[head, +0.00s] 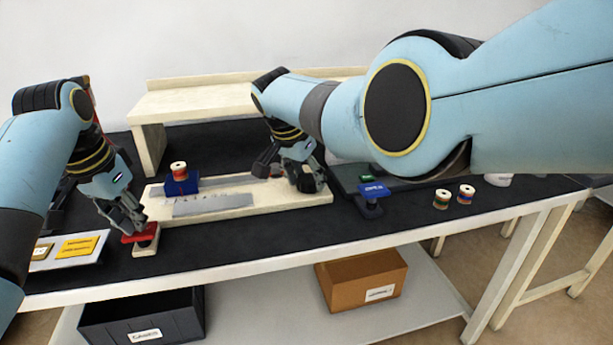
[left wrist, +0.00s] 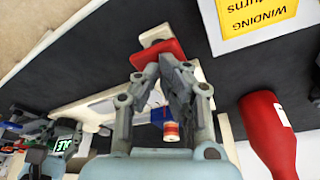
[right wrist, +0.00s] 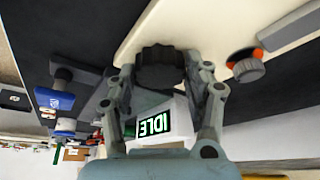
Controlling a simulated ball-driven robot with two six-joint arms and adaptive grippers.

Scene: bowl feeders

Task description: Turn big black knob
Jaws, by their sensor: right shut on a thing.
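My right gripper (right wrist: 160,82) is shut on the knob, with a finger on each side. In the head view my right gripper (head: 292,182) is at the right end of the pale board (head: 268,205), and it hides the knob there. My left gripper (head: 138,226) is at the red-topped block (head: 145,238). In the left wrist view its fingertips (left wrist: 155,68) are close together at the red top (left wrist: 158,50); whether they touch each other is unclear.
A blue holder with a spool (head: 181,182) and a grey metal strip (head: 213,205) are on the board. A blue-topped stand (head: 372,195) and two spools (head: 454,196) are to the right. A red bottle (left wrist: 268,130) stands near my left gripper. Dark table surface is clear in front.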

